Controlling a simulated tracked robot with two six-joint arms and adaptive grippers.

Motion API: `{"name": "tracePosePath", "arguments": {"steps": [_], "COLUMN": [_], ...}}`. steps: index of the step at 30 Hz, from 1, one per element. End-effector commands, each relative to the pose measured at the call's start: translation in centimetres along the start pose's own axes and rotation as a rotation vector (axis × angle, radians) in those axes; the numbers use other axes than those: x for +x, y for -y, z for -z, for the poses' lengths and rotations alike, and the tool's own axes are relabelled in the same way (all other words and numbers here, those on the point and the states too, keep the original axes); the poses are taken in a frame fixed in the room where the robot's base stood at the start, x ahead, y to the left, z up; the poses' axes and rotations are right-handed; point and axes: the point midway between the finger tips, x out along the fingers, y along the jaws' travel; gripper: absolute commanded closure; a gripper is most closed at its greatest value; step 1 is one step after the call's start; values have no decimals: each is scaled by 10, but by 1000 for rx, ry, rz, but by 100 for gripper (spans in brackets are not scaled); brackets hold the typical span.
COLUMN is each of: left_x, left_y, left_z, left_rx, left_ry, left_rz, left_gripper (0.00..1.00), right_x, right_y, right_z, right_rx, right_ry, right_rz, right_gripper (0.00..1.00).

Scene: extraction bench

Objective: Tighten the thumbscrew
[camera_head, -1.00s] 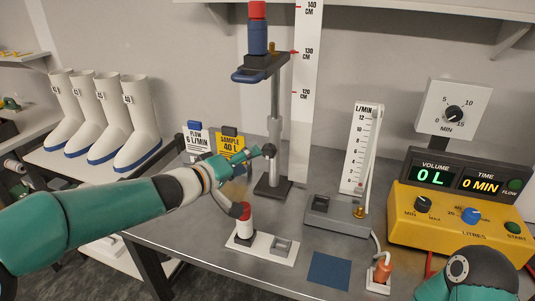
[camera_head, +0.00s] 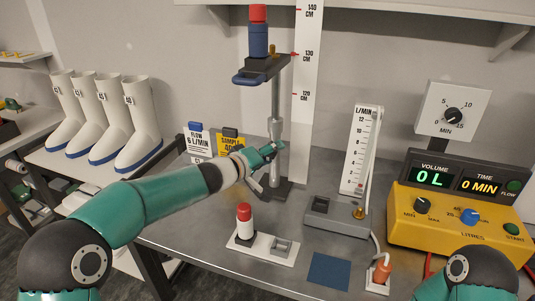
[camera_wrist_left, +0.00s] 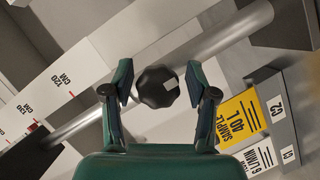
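The thumbscrew is a black faceted knob (camera_wrist_left: 157,86) on the stand's metal pole (camera_wrist_left: 222,38), seen nearly end-on in the left wrist view. My left gripper (camera_wrist_left: 160,84) is open, with one finger on each side of the knob and small gaps showing between. In the head view my left gripper (camera_head: 268,153) is at the lower part of the pole (camera_head: 275,105), and the knob is mostly hidden by it there. The stand carries a blue cylinder with a red cap (camera_head: 258,32) on its top platform. My right gripper is not in view.
A red-topped white cylinder (camera_head: 244,217) stands on a white plate in front. A flowmeter (camera_head: 361,150), a yellow control box (camera_head: 440,220) and a blue mat (camera_head: 329,271) are to the right. A yellow sample card (camera_head: 228,148) stands behind the left wrist. A height scale (camera_head: 303,95) rises behind the pole.

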Motion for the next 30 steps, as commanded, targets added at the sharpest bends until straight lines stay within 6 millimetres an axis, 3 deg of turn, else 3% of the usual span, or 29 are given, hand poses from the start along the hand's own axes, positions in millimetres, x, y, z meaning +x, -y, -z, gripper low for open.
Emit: {"name": "tracePosePath", "arguments": {"steps": [1, 8, 20, 30], "left_x": [0, 0, -4, -3], "left_y": [0, 1, 2, 4], "left_z": [0, 0, 5, 3], "left_rx": [0, -1, 60, 274], "left_ry": [0, 0, -6, -2], "left_rz": [0, 1, 35, 124], "left_gripper": [56, 94, 95, 95], "right_x": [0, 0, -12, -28], "right_y": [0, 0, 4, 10], "right_z": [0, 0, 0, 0], "right_rx": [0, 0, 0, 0], "right_ry": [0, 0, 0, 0], "right_rz": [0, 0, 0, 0], "right_gripper": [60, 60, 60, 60]}}
